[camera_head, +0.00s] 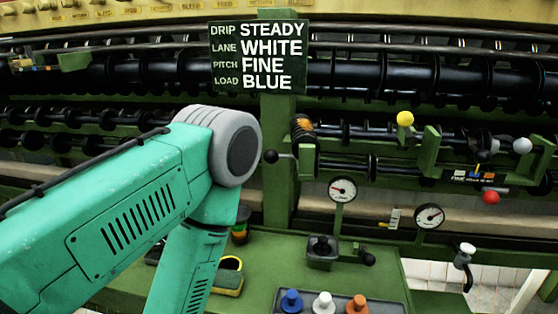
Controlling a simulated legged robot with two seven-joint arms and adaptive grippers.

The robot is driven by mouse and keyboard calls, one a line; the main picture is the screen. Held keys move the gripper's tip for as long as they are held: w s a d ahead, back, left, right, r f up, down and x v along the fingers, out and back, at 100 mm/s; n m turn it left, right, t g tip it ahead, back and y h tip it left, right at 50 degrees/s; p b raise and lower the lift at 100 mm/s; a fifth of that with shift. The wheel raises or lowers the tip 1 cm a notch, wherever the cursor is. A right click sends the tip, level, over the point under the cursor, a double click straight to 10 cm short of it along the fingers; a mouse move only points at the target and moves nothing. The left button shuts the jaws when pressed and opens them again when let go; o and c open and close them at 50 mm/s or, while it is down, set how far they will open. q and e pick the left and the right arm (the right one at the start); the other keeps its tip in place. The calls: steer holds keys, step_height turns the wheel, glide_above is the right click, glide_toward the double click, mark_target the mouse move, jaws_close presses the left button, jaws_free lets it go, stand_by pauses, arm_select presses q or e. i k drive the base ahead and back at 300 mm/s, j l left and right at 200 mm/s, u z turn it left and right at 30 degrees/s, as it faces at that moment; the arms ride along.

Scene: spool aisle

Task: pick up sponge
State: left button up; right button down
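A small olive-yellow block with a dark top (228,284) lies on the green bench top, just right of my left forearm. It looks like the sponge, but it is small and partly hidden by my arm, so I cannot be sure. My teal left arm enters from the left, bends at a grey joint and runs down out of the bottom edge. Its gripper is out of the frame. My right arm and gripper are not in view.
The green bench (260,262) carries a black-knobbed box (322,251) and blue (291,301), white (323,303) and orange (357,304) knobs. Two gauges (343,190) stand behind. A sign (259,56) and black rollers (400,78) fill the back. Some bench around the block is bare.

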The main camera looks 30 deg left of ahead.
mark_target(228, 281)
steer(key=u, duration=1.3)
